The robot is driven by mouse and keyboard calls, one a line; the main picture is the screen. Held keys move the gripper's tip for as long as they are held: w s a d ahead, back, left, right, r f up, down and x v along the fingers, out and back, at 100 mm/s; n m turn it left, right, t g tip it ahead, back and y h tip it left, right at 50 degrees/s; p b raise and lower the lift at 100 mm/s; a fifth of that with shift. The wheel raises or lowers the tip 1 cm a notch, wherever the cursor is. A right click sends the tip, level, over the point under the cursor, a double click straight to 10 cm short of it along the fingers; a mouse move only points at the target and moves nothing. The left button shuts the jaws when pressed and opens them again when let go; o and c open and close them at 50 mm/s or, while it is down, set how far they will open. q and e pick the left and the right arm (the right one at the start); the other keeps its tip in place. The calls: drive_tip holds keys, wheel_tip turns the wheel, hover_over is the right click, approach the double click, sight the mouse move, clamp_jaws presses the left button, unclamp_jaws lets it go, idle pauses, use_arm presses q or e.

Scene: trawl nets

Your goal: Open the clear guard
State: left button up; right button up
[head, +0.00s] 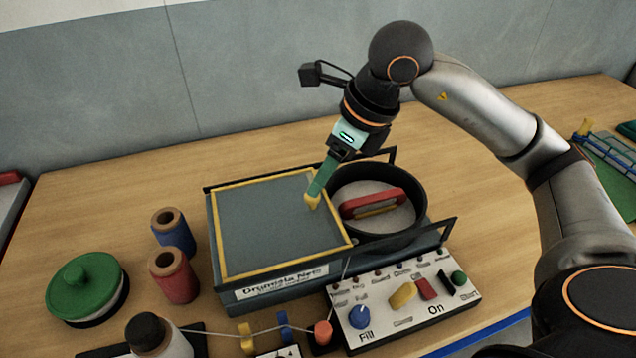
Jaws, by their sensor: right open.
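The clear guard appears to be the flat see-through grey panel with a yellow rim (232,276), lying level on top of the blue-grey machine box (262,307). It looks shut. My right gripper (313,196) reaches down from the upper right, its green finger pointing at the panel's right part. A small yellow piece shows at the fingertip; I cannot tell whether it is part of the guard or of the finger, or whether they touch. The gripper is open, though the finger gap is hard to see. My left gripper is not in view.
Right of the panel is a round black drum (424,190) with a red handle (372,203), between black side brackets. In front is a control panel (408,325) with knobs. Blue (174,235) and red (174,277) spools and a green lid (85,285) stand left. The table behind is clear.

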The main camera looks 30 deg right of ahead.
drive_tip(key=v, duration=0.7)
drive_tip(key=shift+r, duration=0.25)
